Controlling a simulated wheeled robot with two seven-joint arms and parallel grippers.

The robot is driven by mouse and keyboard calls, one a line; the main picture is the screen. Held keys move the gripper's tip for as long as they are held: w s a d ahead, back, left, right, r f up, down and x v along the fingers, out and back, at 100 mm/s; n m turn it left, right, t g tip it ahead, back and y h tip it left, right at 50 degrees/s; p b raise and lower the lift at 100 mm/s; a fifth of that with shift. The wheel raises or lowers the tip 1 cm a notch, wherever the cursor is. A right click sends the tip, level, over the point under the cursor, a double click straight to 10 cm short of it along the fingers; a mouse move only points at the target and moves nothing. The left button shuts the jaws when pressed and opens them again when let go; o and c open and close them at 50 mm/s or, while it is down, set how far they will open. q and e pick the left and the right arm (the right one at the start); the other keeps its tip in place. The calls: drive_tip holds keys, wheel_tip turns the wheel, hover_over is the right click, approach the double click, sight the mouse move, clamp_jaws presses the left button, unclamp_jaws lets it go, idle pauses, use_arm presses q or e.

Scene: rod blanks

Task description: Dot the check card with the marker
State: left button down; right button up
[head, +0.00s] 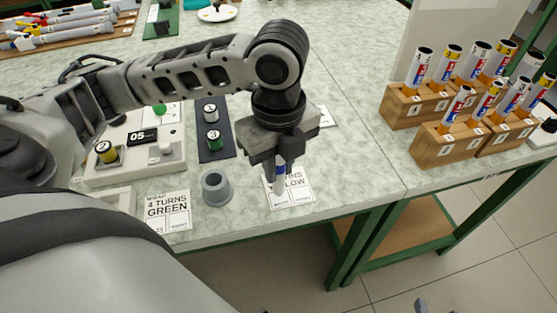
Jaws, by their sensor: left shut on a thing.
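My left gripper (278,160) points down over a white card (300,198) near the table's front edge. It is shut on a slim pale marker with a blue part (278,183), held about upright. The marker's lower end is over the card; I cannot tell whether it touches. The gripper and marker hide part of the card's print; "LOW" and two boxes show at its bottom. A second card (167,210), reading "4 TURNS GREEN", lies to the left. Only the tips of my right gripper (435,305) show at the bottom edge, apart, with nothing seen between them.
A grey round holder (216,188) stands between the cards. Behind are a pale device (130,165) marked "05" and a dark strip (214,140) with spools. Wooden blocks (447,147) hold several labelled tubes at right. More rods lie at far left. The front right tabletop is clear.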

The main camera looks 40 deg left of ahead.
use_arm(q)
drive_tip(key=shift+f, duration=0.3)
idle(0.8)
wheel_tip(320, 180, up, 2)
drive_tip(key=p, duration=0.2)
drive_tip(key=shift+r+p, duration=0.15)
drive_tip(key=shift+p, duration=0.2)
wheel_tip(320, 180, up, 2)
drive_tip(key=p, duration=0.3)
drive_tip(key=shift+r, duration=0.25)
wheel_tip(320, 180, up, 3)
drive_tip(key=p, duration=0.4)
drive_tip(key=shift+r, duration=0.15)
use_arm(e)
drive_tip(key=r, duration=0.1)
drive_tip(key=d+r, duration=0.1)
drive_tip(key=r+g+h, duration=0.1)
drive_tip(key=shift+s+d+n, duration=0.25)
drive_tip(key=shift+n, duration=0.15)
